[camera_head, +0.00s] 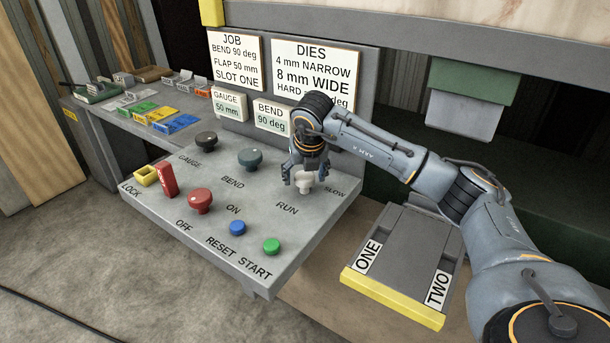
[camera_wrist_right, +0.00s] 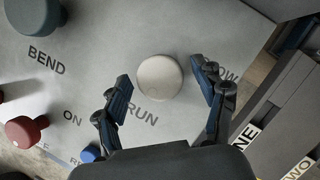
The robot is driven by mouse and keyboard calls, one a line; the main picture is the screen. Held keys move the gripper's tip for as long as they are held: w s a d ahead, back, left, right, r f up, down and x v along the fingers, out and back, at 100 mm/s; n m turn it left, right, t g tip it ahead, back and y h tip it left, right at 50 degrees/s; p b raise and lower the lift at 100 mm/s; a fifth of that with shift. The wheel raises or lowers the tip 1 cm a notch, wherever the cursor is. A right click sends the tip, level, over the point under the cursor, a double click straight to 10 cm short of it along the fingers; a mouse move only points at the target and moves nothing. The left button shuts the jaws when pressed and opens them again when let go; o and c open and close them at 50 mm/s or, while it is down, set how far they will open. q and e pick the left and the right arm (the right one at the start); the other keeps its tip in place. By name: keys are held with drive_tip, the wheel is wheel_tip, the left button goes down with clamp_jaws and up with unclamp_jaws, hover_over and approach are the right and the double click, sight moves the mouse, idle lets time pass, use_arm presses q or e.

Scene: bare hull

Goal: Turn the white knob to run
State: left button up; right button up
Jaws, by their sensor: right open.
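The white knob (camera_head: 305,182) stands on the grey sloped panel (camera_head: 190,240), between the printed words RUN and SLOW. In the right wrist view the round top of the white knob (camera_wrist_right: 160,77) shows in full, with RUN below it and SLOW partly hidden at its right. My right gripper (camera_head: 304,186) is above the knob, pointing down. In the right wrist view my right gripper (camera_wrist_right: 165,85) is open, with one finger at each side of the knob and a visible gap to both. My left gripper is not in view.
On the panel are a dark GAUGE knob (camera_head: 206,141), a BEND knob (camera_head: 249,159), a red knob (camera_head: 200,200), a red lever (camera_head: 168,180), a blue button (camera_head: 237,228) and a green button (camera_head: 271,246). A slotted grey block (camera_head: 410,255) sits right of the panel.

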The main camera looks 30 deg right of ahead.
drive_tip(key=v, duration=1.2)
drive_tip(key=shift+s+f, duration=0.1)
